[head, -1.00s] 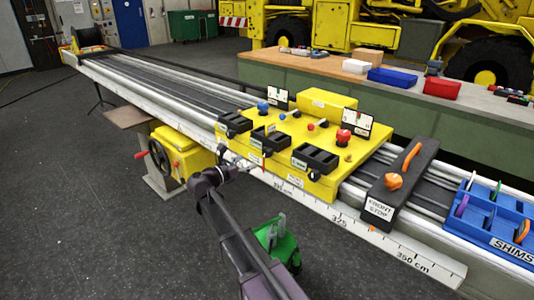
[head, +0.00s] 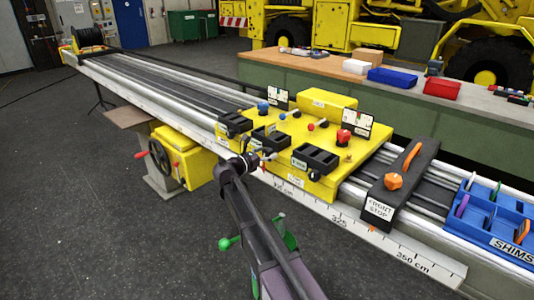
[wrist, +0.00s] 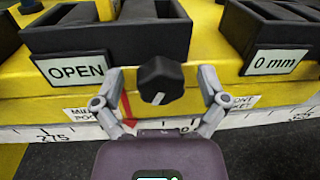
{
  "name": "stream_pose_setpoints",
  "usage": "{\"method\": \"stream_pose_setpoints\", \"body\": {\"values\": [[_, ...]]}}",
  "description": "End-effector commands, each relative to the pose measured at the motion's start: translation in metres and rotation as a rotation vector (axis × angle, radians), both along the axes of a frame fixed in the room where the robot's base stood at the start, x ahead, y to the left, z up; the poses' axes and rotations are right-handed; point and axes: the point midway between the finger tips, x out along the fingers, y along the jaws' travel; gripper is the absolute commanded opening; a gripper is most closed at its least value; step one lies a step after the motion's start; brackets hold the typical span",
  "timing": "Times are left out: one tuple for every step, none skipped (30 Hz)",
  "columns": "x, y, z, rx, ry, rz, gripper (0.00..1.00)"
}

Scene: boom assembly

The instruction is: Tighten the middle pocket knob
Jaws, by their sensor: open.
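The middle pocket knob (wrist: 160,82) is black and lobed, with a white line pointing down and slightly left. It sits on the front face of the yellow carriage (head: 372,150), below the middle black pocket (head: 264,139). My gripper (wrist: 160,76) is open, one finger on each side of the knob, with visible gaps to it. In the head view, my gripper (head: 264,159) is at the carriage's front edge, and the knob cannot be made out behind it. A partly covered label (wrist: 82,114) reads "MI… PO…".
In the wrist view, an "OPEN" sign (wrist: 76,70) is on the pocket at left and a "0 mm" sign (wrist: 279,62) is at right. A white ruler (head: 340,220) runs below the carriage. The front stop (head: 402,180) and blue shims tray (head: 500,212) are at right.

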Motion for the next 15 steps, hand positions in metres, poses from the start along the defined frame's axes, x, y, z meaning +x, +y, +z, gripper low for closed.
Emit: {"method": "stream_pose_setpoints", "body": {"values": [[0.0000,0.0000,0.0000,0.000,0.000,0.000,0.93],[-0.0001,0.0001,0.0000,0.000,0.000,0.000,0.93],[-0.0001,0.0001,0.0000,0.000,0.000,0.000,0.90],[-0.0001,0.0001,0.0000,0.000,0.000,0.000,0.81],[-0.0001,0.0001,0.0000,0.000,0.000,0.000,0.72],[-0.0001,0.0000,0.0000,0.000,0.000,0.000,0.60],[-0.0002,0.0001,0.0000,0.000,0.000,0.000,0.51],[-0.0002,0.0001,0.0000,0.000,0.000,0.000,0.42],[-0.0001,0.0000,0.0000,0.000,0.000,0.000,0.30],[-0.0001,0.0000,0.0000,0.000,0.000,0.000,0.21],[-0.0001,-0.0001,0.0000,0.000,0.000,0.000,0.13],[-0.0001,-0.0001,0.0000,0.000,0.000,0.000,0.11],[-0.0001,-0.0001,0.0000,0.000,0.000,0.000,0.11],[0.0000,-0.0001,0.0000,0.000,0.000,0.000,0.11],[0.0000,-0.0001,0.0001,0.000,0.000,0.000,0.11]]}}
